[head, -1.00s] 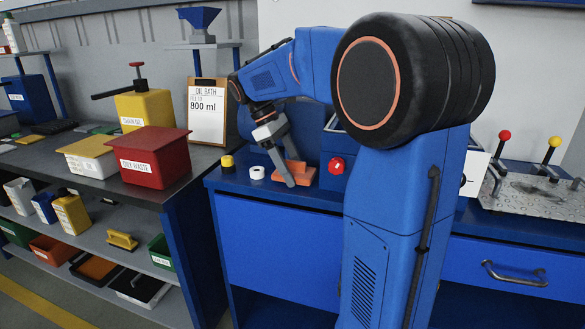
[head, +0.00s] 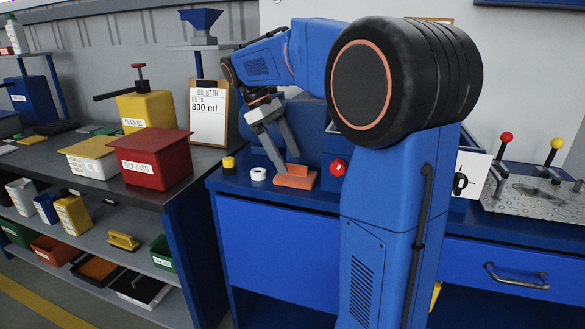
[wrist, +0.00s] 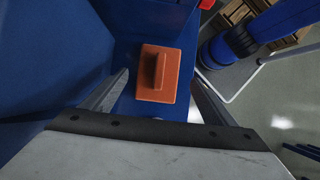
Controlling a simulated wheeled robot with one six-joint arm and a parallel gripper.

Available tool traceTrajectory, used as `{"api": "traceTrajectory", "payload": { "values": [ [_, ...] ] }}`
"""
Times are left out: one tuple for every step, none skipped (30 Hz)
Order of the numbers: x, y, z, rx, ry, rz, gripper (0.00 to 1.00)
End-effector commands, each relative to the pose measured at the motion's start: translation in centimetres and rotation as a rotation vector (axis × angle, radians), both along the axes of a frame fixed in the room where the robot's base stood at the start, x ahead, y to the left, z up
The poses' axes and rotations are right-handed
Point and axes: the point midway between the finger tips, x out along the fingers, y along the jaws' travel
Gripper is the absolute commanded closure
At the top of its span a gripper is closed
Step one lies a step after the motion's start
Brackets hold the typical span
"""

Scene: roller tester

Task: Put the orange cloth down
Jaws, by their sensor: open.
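The orange cloth (head: 296,178) rests on the blue bench top, with a raised ridge along its middle. It also shows in the wrist view (wrist: 172,73), lying between and beyond my fingers. My gripper (head: 290,158) is open and empty, just above the cloth. In the wrist view my gripper (wrist: 160,90) has its two fingers spread wide, one on each side of the cloth, apart from it.
A white tape roll (head: 258,174) and a yellow-and-black item (head: 229,165) stand left of the cloth. A red knob (head: 337,167) is close on its right. A clipboard (head: 208,112) reading 800 ml stands behind left. The bench's front edge is near.

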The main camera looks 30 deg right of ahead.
Motion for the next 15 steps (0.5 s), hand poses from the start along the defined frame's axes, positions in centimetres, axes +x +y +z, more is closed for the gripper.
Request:
{"api": "traceTrajectory", "payload": {
  "values": [
    [0.5, 0.3, 1.0, 0.000, -0.003, 0.002, 0.20],
    [0.7, 0.5, 1.5, 0.000, -0.003, 0.002, 0.20],
    [1.0, 0.7, 2.2, -0.001, -0.003, 0.001, 0.20],
    [1.2, 0.9, 2.7, -0.001, -0.003, 0.001, 0.20],
    [1.4, 1.0, 3.2, -0.001, -0.003, 0.001, 0.20],
    [1.7, 1.2, 3.8, -0.002, -0.004, 0.001, 0.20],
    [1.8, 1.3, 4.2, -0.001, -0.004, 0.000, 0.20],
    [2.0, 1.4, 4.6, -0.002, -0.004, 0.001, 0.20],
    [2.1, 1.6, 5.1, -0.002, -0.004, 0.001, 0.20],
    [2.3, 1.7, 5.4, -0.001, -0.003, 0.001, 0.20],
    [2.4, 1.8, 5.7, -0.001, -0.003, 0.001, 0.20],
    [2.5, 1.9, 6.0, -0.002, -0.004, 0.001, 0.20],
    [2.6, 1.9, 6.1, -0.002, -0.004, 0.002, 0.20],
    [2.6, 2.0, 6.3, -0.001, -0.002, 0.001, 0.20],
    [2.7, 2.0, 6.5, -0.002, -0.003, 0.000, 0.20]
  ]
}}
